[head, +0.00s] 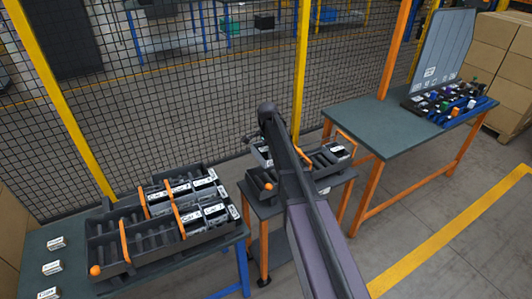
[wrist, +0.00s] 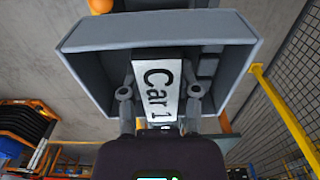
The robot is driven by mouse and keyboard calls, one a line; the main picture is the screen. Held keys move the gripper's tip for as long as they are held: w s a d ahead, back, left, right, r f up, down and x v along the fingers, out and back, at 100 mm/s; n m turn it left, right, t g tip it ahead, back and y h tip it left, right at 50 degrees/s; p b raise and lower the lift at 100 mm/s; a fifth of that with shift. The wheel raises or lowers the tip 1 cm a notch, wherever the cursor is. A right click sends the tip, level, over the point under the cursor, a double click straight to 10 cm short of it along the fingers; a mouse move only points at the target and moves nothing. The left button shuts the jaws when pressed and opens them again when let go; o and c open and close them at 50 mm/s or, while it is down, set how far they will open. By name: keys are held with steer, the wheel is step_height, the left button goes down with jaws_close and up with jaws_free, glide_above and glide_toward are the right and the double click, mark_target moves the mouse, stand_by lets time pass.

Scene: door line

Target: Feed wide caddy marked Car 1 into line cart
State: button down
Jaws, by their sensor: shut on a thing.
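In the wrist view a wide grey caddy (wrist: 160,32) with a white "Car 1" label fills the upper middle. My gripper (wrist: 158,98) is shut on it, one finger on each side of the label. In the head view my arm crosses the middle, and my gripper and most of what it holds are hidden behind it. The line cart (head: 262,208) appears to be the small dark stand in the middle, with a dark tray, an orange handle and an orange ball. I cannot tell whether the held caddy touches the tray.
A left table (head: 35,238) carries a dark rack (head: 105,232) with labelled caddies, orange handles and loose cards. A right table (head: 365,128) holds a blue tray (head: 455,112) of small parts and a grey panel (head: 440,50). A mesh fence (head: 120,105) runs behind. Floor is clear at front right.

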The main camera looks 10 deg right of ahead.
steer(key=shift+f, duration=0.15)
stand_by(0.3)
step_height(320, 180, down, 12)
steer(key=b, duration=1.2)
steer(key=shift+f+b, duration=0.15)
steer(key=shift+b, duration=0.2)
steer(key=shift+f, duration=0.1)
stand_by(0.6)
